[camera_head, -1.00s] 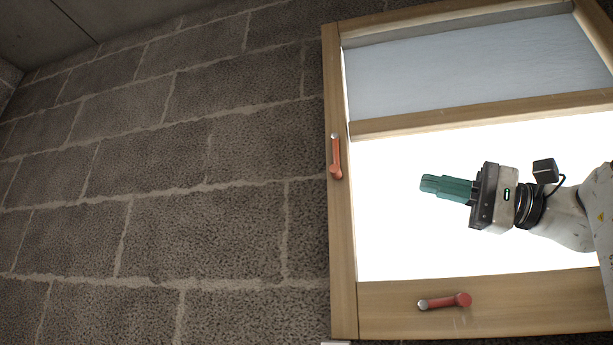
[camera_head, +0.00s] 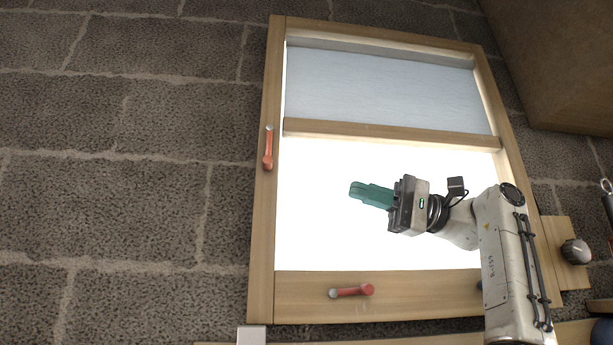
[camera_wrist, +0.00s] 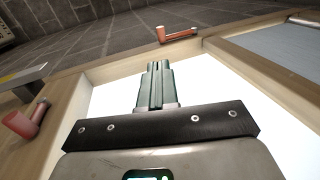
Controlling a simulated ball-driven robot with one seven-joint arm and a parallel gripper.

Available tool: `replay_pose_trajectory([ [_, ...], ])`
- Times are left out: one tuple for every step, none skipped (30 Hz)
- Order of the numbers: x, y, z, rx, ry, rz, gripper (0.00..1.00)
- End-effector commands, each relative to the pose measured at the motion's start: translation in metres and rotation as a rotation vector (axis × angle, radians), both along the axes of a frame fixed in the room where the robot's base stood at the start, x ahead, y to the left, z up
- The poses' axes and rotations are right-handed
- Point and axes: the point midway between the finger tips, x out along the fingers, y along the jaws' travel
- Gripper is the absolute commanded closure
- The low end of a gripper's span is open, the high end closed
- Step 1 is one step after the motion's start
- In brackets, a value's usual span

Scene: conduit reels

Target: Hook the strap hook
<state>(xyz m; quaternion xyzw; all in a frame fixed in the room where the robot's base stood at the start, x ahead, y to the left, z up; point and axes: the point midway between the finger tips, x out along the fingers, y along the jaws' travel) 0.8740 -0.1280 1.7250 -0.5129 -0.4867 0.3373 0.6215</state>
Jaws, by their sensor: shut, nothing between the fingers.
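My gripper (camera_head: 356,192) has green fingers, pressed together with nothing between them. It points left in front of the bright lower pane of a wooden-framed window. In the wrist view the shut fingers (camera_wrist: 157,70) point away over the bright pane, toward the frame's edge with a red handle. No strap hook can be made out for certain. A small metallic ring-like piece (camera_head: 606,186) shows at the right edge of the head view, cut off and too small to identify. It is far to the right of my gripper.
The wooden frame (camera_head: 262,230) carries a red handle (camera_head: 268,148) on its left side and another red handle (camera_head: 352,291) on its bottom rail. A dark knob (camera_head: 575,251) sits on a wooden plate at right. A brown box-like block (camera_head: 560,70) fills the upper right. Block wall lies left.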

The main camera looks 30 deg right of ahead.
Motion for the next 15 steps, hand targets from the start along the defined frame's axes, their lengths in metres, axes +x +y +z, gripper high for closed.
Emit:
replay_pose_trajectory([
  [0.001, 0.004, 0.002, -0.001, 0.0, 0.002, 1.0],
  [0.002, 0.007, 0.003, -0.001, 0.0, 0.002, 1.0],
  [0.004, 0.011, 0.004, -0.001, 0.0, 0.002, 1.0],
  [0.005, 0.015, 0.006, 0.0, 0.0, 0.002, 1.0],
  [0.006, 0.02, 0.007, 0.0, 0.0, 0.002, 1.0],
  [0.008, 0.027, 0.009, -0.001, 0.0, 0.003, 1.0],
  [0.01, 0.032, 0.011, -0.002, 0.0, 0.002, 1.0],
  [0.012, 0.037, 0.013, -0.002, 0.001, 0.002, 1.0],
  [0.014, 0.045, 0.015, 0.0, 0.0, 0.003, 1.0],
  [0.016, 0.05, 0.017, -0.001, 0.0, 0.004, 1.0],
  [0.018, 0.056, 0.018, -0.001, 0.0, 0.003, 1.0],
  [0.02, 0.063, 0.02, -0.001, 0.001, 0.002, 1.0],
  [0.022, 0.069, 0.022, -0.001, 0.001, 0.002, 1.0],
  [0.024, 0.074, 0.023, -0.001, 0.001, 0.002, 1.0],
  [0.026, 0.081, 0.025, -0.001, 0.0, 0.003, 1.0],
])
